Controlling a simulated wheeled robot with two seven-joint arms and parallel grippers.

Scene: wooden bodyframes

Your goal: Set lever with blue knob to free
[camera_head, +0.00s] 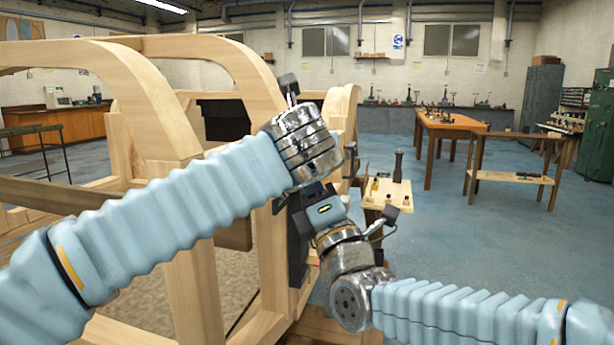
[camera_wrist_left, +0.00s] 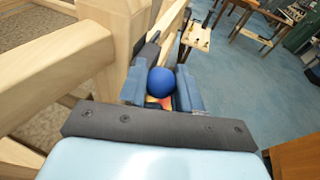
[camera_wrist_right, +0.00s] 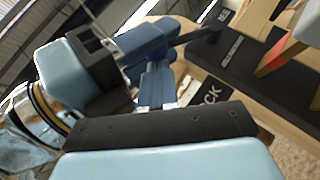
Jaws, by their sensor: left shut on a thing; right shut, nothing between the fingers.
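The blue round knob (camera_wrist_left: 162,81) sits between the two blue fingers of my left gripper (camera_wrist_left: 161,92), which is shut on it. The head view does not show the knob; my arms hide it. A black panel (camera_head: 297,240) is fixed on the wooden frame, and it shows with white lettering in the right wrist view (camera_wrist_right: 240,62). Part of the lettering reads "CK"; the rest is partly covered. My right gripper (camera_wrist_right: 155,84) is shut and empty, close beside my left gripper and the panel.
The wooden bodyframe (camera_head: 180,105) stands close on the left, its posts and rails near both arms. A small wooden stand (camera_head: 391,192) with tools is just beyond the grippers. Blue floor to the right is open, with work tables (camera_head: 450,127) farther back.

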